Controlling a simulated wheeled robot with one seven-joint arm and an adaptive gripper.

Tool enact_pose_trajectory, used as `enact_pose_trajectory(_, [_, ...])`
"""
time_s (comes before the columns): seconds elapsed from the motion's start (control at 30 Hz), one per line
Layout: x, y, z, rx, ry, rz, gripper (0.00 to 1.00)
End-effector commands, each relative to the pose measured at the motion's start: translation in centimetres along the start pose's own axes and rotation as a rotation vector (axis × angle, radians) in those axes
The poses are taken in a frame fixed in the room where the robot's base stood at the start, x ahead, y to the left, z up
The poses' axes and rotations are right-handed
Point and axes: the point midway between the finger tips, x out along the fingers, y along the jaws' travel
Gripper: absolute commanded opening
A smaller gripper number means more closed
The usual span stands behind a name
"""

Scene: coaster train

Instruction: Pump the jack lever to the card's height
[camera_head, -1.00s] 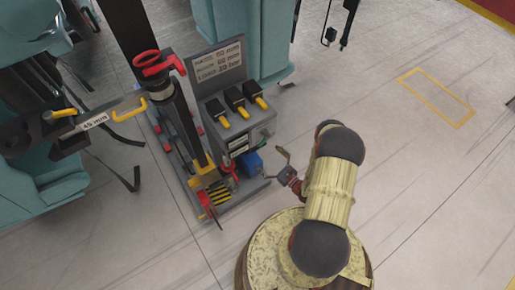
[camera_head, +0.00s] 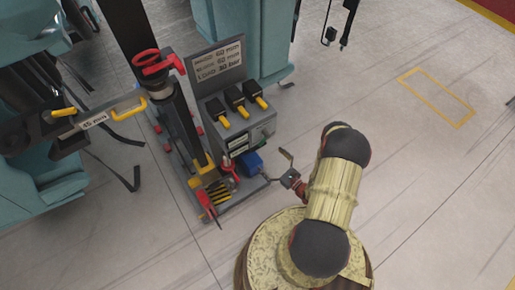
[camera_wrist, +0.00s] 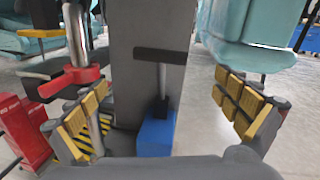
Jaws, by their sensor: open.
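The blue jack body (camera_head: 250,163) stands low on the rig's base, left of my gripper (camera_head: 286,170). In the wrist view the blue jack body (camera_wrist: 156,137) lies ahead between my spread fingers, with a dark upright rod and a black crossbar (camera_wrist: 160,56) above it, in front of a grey panel. I cannot tell for certain that the crossbar is the lever's handle.
A red handle on a silver post (camera_wrist: 70,83) stands near my left finger. Black boxes with yellow tips (camera_head: 238,101) line the rig's panel. A dark arm with a label (camera_head: 95,121) reaches left. The floor to the right (camera_head: 420,170) is clear.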

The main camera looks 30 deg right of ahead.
Motion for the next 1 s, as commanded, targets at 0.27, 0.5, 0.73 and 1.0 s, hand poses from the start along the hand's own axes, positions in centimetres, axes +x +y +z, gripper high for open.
enact_pose_trajectory(0.27, [-1.9, -0.2, 0.0, 0.000, 0.001, -0.005, 1.00])
enact_pose_trajectory(0.5, [-5.7, -0.2, -0.1, 0.001, 0.002, -0.006, 1.00])
enact_pose_trajectory(0.73, [-9.1, -0.1, -0.1, 0.001, 0.002, -0.005, 1.00])
enact_pose_trajectory(1.0, [-11.5, -0.1, -0.1, 0.001, 0.001, -0.002, 1.00])
